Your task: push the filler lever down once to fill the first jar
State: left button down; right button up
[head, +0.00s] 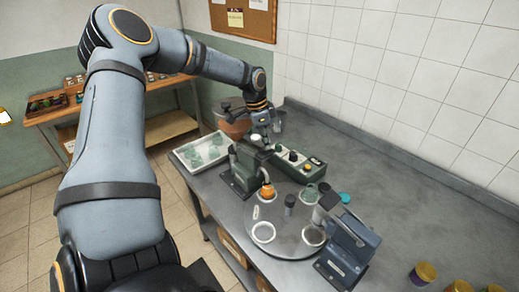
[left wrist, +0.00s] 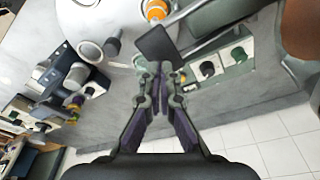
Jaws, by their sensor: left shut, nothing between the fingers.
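The green filler (head: 240,172) stands at the back left of a round grey turntable (head: 285,240). An orange-topped piece (head: 267,191) sits beside it and also shows in the left wrist view (left wrist: 155,10). White-rimmed jars stand on the turntable, one at the front left (head: 263,232) and one at the front right (head: 313,235). My left gripper (head: 262,142) is above and behind the filler, shut and empty. In the left wrist view its fingertips (left wrist: 158,68) are close to a dark flat plate (left wrist: 155,44), apparently the lever's end; contact cannot be told.
A green box with knobs (head: 298,164) stands right behind the filler. A blue-grey machine (head: 348,248) stands at the turntable's front right. A white tray (head: 181,158) lies to the left and a brown bowl (head: 232,125) behind. The counter's right side (head: 420,210) is mostly clear.

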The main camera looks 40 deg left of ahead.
dwell(0.3)
pick_arm(q)
notch_tip(320, 180, up, 5)
jog(key=p, duration=0.4)
jog(key=shift+r, duration=0.15)
jog(key=shift+f, duration=0.2)
